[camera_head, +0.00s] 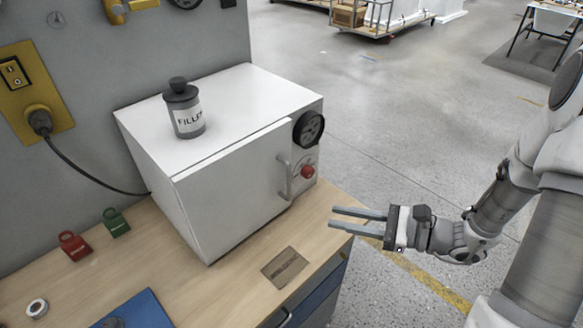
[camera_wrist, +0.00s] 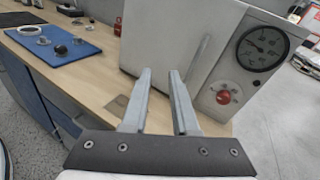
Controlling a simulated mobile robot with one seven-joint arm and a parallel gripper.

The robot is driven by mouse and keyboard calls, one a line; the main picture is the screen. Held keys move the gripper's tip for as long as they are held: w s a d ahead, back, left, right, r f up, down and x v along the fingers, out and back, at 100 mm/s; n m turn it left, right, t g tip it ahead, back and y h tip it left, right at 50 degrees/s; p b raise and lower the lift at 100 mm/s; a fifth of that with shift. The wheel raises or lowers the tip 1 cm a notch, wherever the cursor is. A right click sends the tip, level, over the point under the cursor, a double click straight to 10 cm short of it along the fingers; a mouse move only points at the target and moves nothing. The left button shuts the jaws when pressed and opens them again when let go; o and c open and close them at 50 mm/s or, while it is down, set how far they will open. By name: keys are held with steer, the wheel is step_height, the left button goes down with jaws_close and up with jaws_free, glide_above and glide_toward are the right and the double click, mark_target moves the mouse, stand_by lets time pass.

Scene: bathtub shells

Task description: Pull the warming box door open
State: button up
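The white warming box (camera_head: 220,150) stands on the wooden bench, and its front door (camera_head: 235,190) looks closed. The door's vertical grey handle (camera_head: 284,178) is near its right edge, beside a panel with a dial and a red knob. In the wrist view the handle (camera_wrist: 199,62) stands just beyond my fingertips, and the door (camera_wrist: 160,40) fills the space behind them. My gripper (camera_head: 333,218) is open and empty, to the right of the handle in the head view, pointing left toward the box front. My fingers (camera_wrist: 160,75) are apart with nothing between them.
A grey FILLER jar (camera_head: 187,112) stands on the box top. The dial (camera_head: 308,128) and red knob (camera_head: 307,171) sit right of the handle. Red (camera_head: 74,245) and green (camera_head: 116,222) items, a blue mat (camera_head: 140,312) and a brown plate (camera_head: 285,267) lie on the bench (camera_head: 215,290).

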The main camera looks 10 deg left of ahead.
steer(key=w+d+f+m+t, duration=0.2)
steer(key=w+d+m+t, duration=0.1)
steer(key=m+t, duration=0.15)
steer(key=p, duration=0.3)
glide_toward(289, 196)
steer(key=shift+m, duration=0.25)
steer(key=w+a+r, duration=0.1)
steer(key=a, duration=0.2)
steer(key=w+a+r, duration=0.2)
steer(key=a, duration=0.1)
steer(key=w+a+r, duration=0.1)
steer(key=w+a, duration=0.1)
steer(key=a, duration=0.1)
steer(key=shift+w+r, duration=0.1)
steer(key=shift+r, duration=0.3)
steer(key=shift+c, duration=0.3)
jaws_close()
